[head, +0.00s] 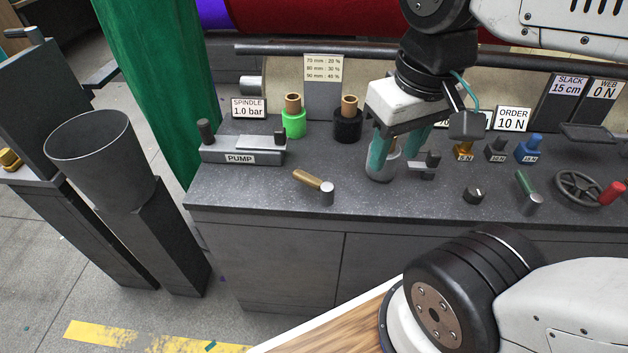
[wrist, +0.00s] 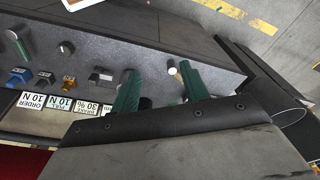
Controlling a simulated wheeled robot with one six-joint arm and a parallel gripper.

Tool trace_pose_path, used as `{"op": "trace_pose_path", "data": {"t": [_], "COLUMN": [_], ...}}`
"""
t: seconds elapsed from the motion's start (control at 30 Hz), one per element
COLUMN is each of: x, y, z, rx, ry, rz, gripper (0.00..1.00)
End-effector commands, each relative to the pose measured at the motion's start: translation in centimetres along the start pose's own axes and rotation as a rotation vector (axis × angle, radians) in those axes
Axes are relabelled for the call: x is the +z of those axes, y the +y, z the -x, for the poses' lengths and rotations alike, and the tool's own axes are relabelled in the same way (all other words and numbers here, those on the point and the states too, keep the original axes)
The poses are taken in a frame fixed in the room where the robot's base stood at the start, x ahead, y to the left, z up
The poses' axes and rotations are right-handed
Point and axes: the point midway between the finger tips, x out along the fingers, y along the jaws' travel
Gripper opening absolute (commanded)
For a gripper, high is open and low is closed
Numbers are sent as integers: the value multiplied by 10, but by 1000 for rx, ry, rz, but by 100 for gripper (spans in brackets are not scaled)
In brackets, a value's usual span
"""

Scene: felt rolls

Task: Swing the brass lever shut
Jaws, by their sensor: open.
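The brass lever (head: 307,177) lies on the dark counter near its front edge, left of my gripper. Its brass-coloured handle points up-left from a short grey post (head: 327,192). My gripper (head: 393,160) is open, its two teal fingers pointing down over the counter, to the right of the lever and apart from it. The fingers also show in the wrist view (wrist: 157,70).
A grey cup (head: 382,165) stands at my fingers; I cannot tell if they touch it. A small grey switch (head: 424,165) is just right. The pump block (head: 240,152), green spool (head: 293,122) and black spool (head: 348,124) stand left. A green-handled lever (head: 524,183) and handwheel (head: 578,189) are right.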

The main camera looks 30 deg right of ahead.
Motion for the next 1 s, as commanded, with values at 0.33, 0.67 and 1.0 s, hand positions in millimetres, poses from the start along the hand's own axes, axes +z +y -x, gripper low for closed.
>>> {"op": "trace_pose_path", "data": {"t": [0.33,0.67,1.0], "x": [-33,-121,-208], "y": [-8,-29,-48], "z": [-38,-117,-180], "rx": [-2,-20,-35], "ry": [-191,-279,-147], "rz": [54,242,478], "gripper": [45,45,45]}}
